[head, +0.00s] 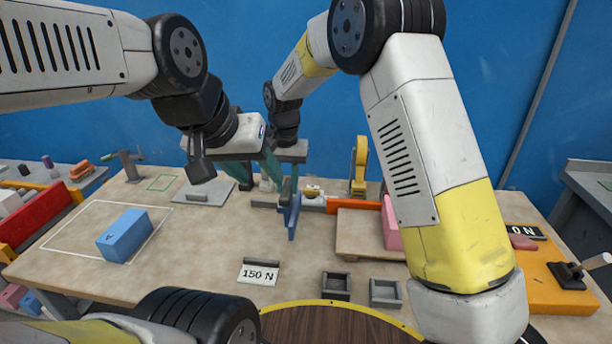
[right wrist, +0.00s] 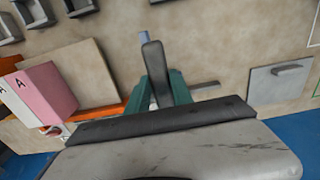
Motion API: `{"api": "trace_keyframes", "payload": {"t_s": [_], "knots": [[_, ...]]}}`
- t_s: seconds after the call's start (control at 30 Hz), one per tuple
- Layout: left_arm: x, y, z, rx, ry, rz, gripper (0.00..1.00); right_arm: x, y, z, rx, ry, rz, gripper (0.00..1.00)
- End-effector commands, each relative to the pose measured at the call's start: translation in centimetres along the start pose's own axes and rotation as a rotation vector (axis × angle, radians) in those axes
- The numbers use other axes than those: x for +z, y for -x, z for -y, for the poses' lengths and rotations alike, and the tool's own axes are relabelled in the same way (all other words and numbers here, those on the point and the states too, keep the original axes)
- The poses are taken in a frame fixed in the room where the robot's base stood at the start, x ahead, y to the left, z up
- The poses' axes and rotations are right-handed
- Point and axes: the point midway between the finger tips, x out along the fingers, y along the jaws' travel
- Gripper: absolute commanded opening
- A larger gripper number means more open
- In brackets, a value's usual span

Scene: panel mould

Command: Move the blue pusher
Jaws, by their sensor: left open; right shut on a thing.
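The blue pusher (head: 292,215) is an upright, narrow blue piece near the middle of the table in the head view. My right gripper (head: 294,192) comes down over it and is shut on it. In the right wrist view the teal fingers (right wrist: 166,88) close around a dark grey bar, with a small blue part (right wrist: 144,37) beyond it; most of the pusher is hidden there. My left gripper (head: 255,178) is open, close to the left of my right gripper and above the table, its fingers partly overlapped. A pink block (head: 390,222) stands on a wooden board (head: 358,237) to the right.
A grey plate with a handle (head: 203,192) lies behind. A 150 N sign (head: 259,274) and two small trays (head: 336,287) are in front. An orange bar (head: 355,207) lies right of the pusher. The centre-left is clear.

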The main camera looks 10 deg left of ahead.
Motion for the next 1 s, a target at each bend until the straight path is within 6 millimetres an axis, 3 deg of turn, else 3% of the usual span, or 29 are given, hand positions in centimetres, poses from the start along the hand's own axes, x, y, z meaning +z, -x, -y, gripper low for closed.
{"api": "trace_keyframes", "payload": {"t_s": [0.37,0.4,0.5,0.83,1.0], "knots": [[0.0,0.0,0.0,0.000,0.000,0.000,0.49,0.1,0.1,0.7,-0.010,0.001,-0.003,0.00],[0.0,0.0,0.0,0.000,0.000,0.000,0.49,0.0,0.1,0.8,-0.010,0.001,-0.004,0.33],[0.0,0.0,0.0,0.000,0.000,0.000,0.49,0.0,0.1,0.7,-0.009,0.002,-0.004,0.49],[0.0,0.0,0.0,0.000,0.000,0.000,0.49,0.0,0.3,0.5,-0.006,0.000,-0.003,0.49],[0.0,0.0,0.0,0.000,0.000,0.000,0.49,-0.1,2.6,0.5,-0.008,0.001,-0.006,0.49]]}}
